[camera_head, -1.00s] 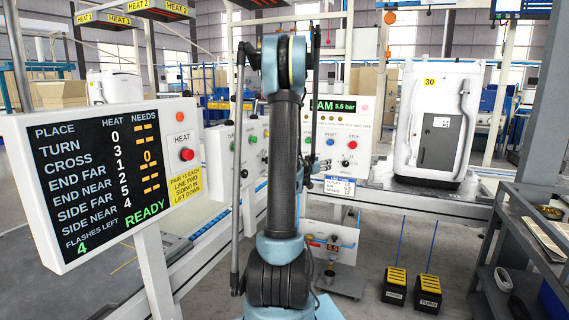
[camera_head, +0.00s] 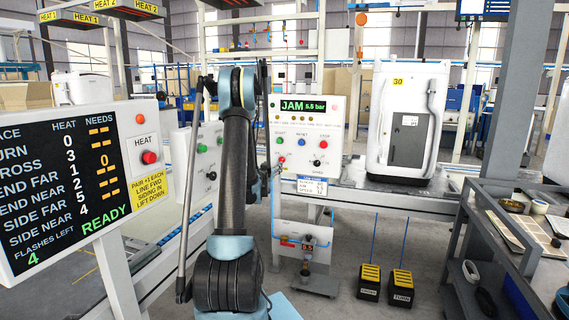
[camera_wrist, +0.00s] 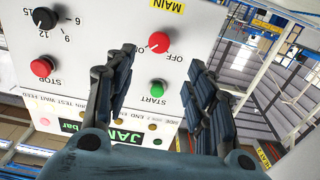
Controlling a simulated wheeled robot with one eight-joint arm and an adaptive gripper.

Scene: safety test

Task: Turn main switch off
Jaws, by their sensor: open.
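The main switch is a red knob (camera_wrist: 159,42) on a white control panel (camera_wrist: 90,75), which appears upside down in the wrist view. A yellow MAIN label (camera_wrist: 167,5) and OFF lettering are beside it. I cannot tell which way the knob points. My gripper (camera_wrist: 162,58) is open, with its two dark fingers apart and the knob near the gap between their tips. Contact is not clear. In the head view the red knob (camera_head: 282,159) is at the panel's lower left, and my gripper is mostly hidden behind my arm.
A green START button (camera_wrist: 158,87), a red STOP button (camera_wrist: 41,67) and a black dial (camera_wrist: 45,18) share the panel. A sign (camera_head: 65,180) stands at left. A white cabinet (camera_head: 407,120) sits on the bench. Two yellow-topped pedals (camera_head: 370,282) are on the floor.

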